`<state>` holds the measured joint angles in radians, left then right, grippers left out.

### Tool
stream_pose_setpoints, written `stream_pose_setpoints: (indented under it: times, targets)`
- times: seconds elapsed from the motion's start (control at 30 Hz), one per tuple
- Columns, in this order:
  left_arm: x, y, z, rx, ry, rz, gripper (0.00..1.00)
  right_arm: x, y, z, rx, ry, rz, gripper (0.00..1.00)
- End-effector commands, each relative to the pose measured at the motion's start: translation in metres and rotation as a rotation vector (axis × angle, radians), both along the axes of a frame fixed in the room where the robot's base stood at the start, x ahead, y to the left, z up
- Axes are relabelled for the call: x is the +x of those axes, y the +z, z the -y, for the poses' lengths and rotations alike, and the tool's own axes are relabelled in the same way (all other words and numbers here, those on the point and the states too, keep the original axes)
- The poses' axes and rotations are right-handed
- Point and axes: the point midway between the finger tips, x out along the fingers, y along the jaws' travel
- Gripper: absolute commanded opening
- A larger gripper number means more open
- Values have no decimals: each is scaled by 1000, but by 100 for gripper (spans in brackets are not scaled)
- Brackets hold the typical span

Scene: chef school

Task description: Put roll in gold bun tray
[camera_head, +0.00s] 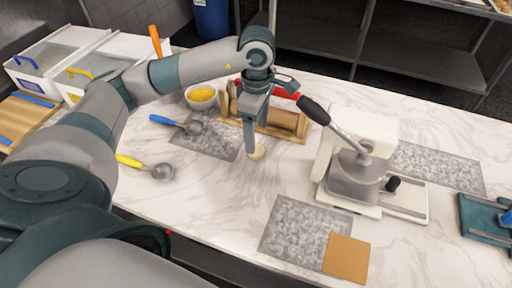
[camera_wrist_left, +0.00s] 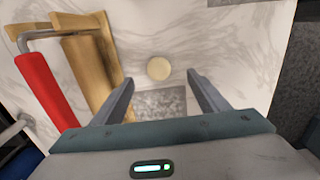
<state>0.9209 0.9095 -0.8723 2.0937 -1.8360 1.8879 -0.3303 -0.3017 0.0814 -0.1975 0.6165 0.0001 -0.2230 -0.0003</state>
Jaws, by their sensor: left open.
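A small pale round roll (camera_head: 258,152) lies on the white marble counter, close to the tip of my left gripper (camera_head: 250,152). In the left wrist view the roll (camera_wrist_left: 159,68) shows ahead of and between the two fingertips (camera_wrist_left: 161,77). The left gripper is open, points down and holds nothing. Whether the fingers are level with the roll cannot be told. A flat gold-tan square (camera_head: 346,258), which looks like the gold bun tray, lies at the front of the counter on the edge of a grey speckled mat (camera_head: 293,228).
A wooden stand (camera_head: 290,136) holding a red-handled rolling pin (camera_wrist_left: 50,88) is close behind the left gripper. A white press with a black-handled lever (camera_head: 345,135) stands right of it. Ladles (camera_head: 162,172) and a bowl (camera_head: 202,103) are left. Counter between roll and gold square is clear.

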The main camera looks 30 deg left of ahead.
Motion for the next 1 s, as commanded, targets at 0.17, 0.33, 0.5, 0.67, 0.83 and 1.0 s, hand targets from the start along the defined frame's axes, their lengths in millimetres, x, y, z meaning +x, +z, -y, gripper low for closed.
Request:
stream_pose_setpoints:
  times: [0.17, 0.33, 0.5, 0.67, 0.83, 1.0]
  targets:
    - [0, -1, 0, 0, 0, 0, 68, 6, 0, -1, 2, 1, 11, 65]
    - [0, -1, 0, 0, 1, -1, 68, 7, 2, -2, 2, 2, 12, 65]
    - [0, -11, -2, 1, 1, -4, 68, 6, 12, -2, 3, 3, 11, 65]
    - [1, -29, -4, 2, 1, -7, 68, 6, 25, -2, 3, 3, 10, 65]
    - [2, -48, -4, 1, 1, -2, 68, 5, 30, -3, 4, 3, 9, 65]
    - [2, -53, -4, 0, 0, 0, 68, 4, 29, -4, 5, 2, 8, 65]
